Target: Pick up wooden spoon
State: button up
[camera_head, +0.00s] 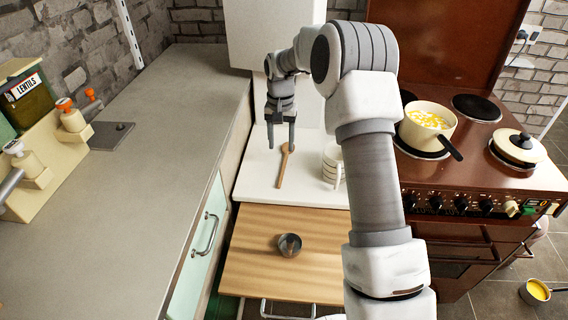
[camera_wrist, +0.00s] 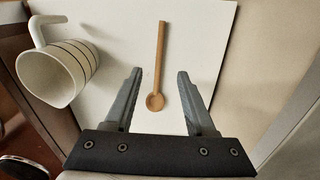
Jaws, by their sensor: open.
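The wooden spoon (camera_head: 283,168) lies on a white surface (camera_head: 252,178) between the grey counter and the stove. In the wrist view the spoon (camera_wrist: 160,60) has its bowl end towards my gripper and its handle pointing away. My gripper (camera_head: 281,144) points down over the bowl end, its fingers apart and empty. In the wrist view the bowl lies between the two fingers of my gripper (camera_wrist: 158,76) as seen from above. I cannot tell how high the fingertips are above the spoon.
A striped white mug (camera_head: 331,165) stands right of the spoon, also seen in the wrist view (camera_wrist: 58,72). A wooden board (camera_head: 250,278) in front bears a small dark bowl (camera_head: 289,245). A pot (camera_head: 425,128) sits on the stove. The grey counter (camera_head: 150,170) is mostly clear.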

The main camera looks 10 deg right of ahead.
send_over(281, 174)
jog(key=f, duration=0.6)
jog(key=shift+w+d+b, duration=0.15)
jog(key=shift+w+b, duration=0.15)
jog(key=f, duration=0.5)
jog(key=shift+s+f+b, duration=0.1)
jog(key=shift+s+b, duration=0.1)
jog(key=shift+b, duration=0.2)
grip_shut()
